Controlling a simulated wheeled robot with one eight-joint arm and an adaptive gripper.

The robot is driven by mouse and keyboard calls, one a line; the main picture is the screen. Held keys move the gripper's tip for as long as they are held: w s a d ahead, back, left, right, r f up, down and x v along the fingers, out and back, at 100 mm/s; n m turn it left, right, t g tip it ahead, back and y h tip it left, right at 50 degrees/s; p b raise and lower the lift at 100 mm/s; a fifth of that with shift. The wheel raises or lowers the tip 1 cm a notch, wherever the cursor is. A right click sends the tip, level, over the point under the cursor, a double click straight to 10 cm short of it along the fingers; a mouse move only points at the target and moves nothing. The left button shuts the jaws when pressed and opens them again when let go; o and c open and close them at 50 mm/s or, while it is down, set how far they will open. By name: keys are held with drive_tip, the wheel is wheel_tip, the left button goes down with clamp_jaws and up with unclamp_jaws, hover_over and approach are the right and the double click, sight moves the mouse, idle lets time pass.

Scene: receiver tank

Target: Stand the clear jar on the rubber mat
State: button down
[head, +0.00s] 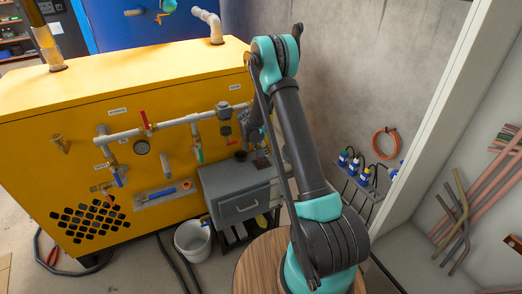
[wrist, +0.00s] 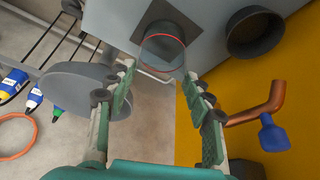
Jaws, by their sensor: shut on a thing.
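The clear jar (wrist: 163,54) is between the fingertips of my gripper (wrist: 165,80) in the wrist view. It is see-through with a thin reddish rim line. My gripper is shut on it. The dark square rubber mat (wrist: 158,13) lies on the grey cabinet top, behind the jar in this view. I cannot tell whether the jar touches the mat. In the head view my gripper (head: 254,138) is above the cabinet, partly hidden by my arm, and I cannot make out the jar. A piece of the mat (head: 262,163) shows there.
A dark round cup (wrist: 255,32) stands beside the mat on the grey cabinet (head: 240,197). The yellow housing (head: 60,150) with pipes and valves is close by. A copper pipe (wrist: 262,107) with a blue handle sticks out. A rack with bottles (head: 362,173) is at right.

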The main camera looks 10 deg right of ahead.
drive_tip(key=c, duration=0.6)
unclamp_jaws()
drive_tip(key=shift+c, duration=0.2)
drive_tip(key=v, duration=1.1)
drive_tip(key=s+d+r+n, duration=0.2)
drive_tip(key=s+d+r, duration=0.1)
drive_tip(key=s+r, duration=0.45)
drive_tip(key=s+d+n+y, duration=0.1)
drive_tip(key=s+n, duration=0.3)
drive_tip(key=s, duration=1.1)
drive_tip(key=s+d+r+n+t+y, duration=0.1)
drive_tip(key=s+d+n+y, duration=0.1)
drive_tip(key=s, duration=1.4)
drive_tip(key=shift+s+d+n, duration=0.35)
drive_tip(key=shift+d+n, duration=0.5)
drive_tip(key=shift+n, duration=0.05)
